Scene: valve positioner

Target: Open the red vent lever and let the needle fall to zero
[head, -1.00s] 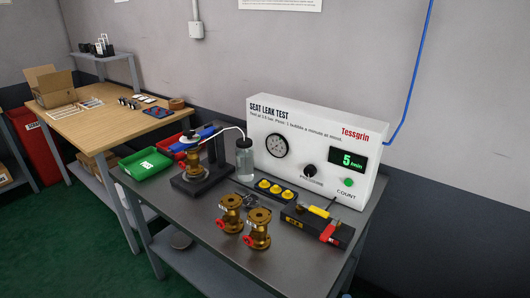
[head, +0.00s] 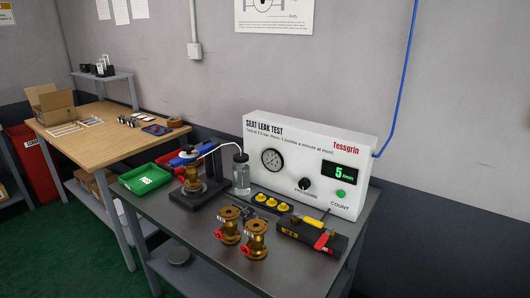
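The white seat leak test console (head: 305,145) stands at the back of the grey bench. Its round dial gauge (head: 272,160) faces me; the needle is too small to read. A green display (head: 344,172) shows 5. A red lever-like part (head: 323,240) lies on a black block at the bench's front right, beside a yellow-handled part (head: 311,222). Red parts also show on the brass valve (head: 192,177) in the black stand and on two loose brass valves (head: 229,224) (head: 256,239). I cannot tell which red part is the vent lever. Neither gripper is in view.
A clear bottle (head: 241,175) with a white tube stands beside the black stand (head: 200,197). Several yellow caps sit in a black holder (head: 271,200). A green tray (head: 146,179) is at the left. The bench front (head: 195,240) is bare.

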